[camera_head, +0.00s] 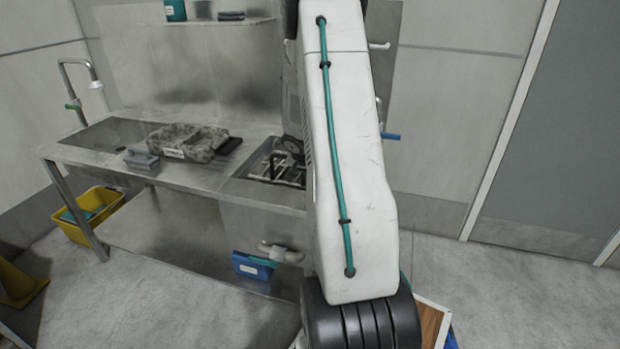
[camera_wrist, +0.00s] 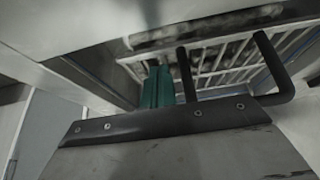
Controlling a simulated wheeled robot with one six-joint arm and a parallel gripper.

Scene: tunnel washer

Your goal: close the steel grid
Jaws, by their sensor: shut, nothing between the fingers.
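The steel grid (camera_head: 268,174) is partly in view at the right end of the steel bench, beside my arm, which hides its right part. Whether it lies flat or stands raised is hard to tell there. In the wrist view, the grid's pale bars (camera_wrist: 222,62) run across the upper right. A black bent handle (camera_wrist: 283,73) stands out in front of them. My gripper (camera_wrist: 157,72) is shut and empty, its teal fingers side by side, left of the handle. They look apart from it. The gripper's body hides the fingers' lower part and what lies below.
A tap (camera_head: 84,68) rises at the far left. A yellow bucket (camera_head: 90,214) and a blue box (camera_head: 250,266) are lower down.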

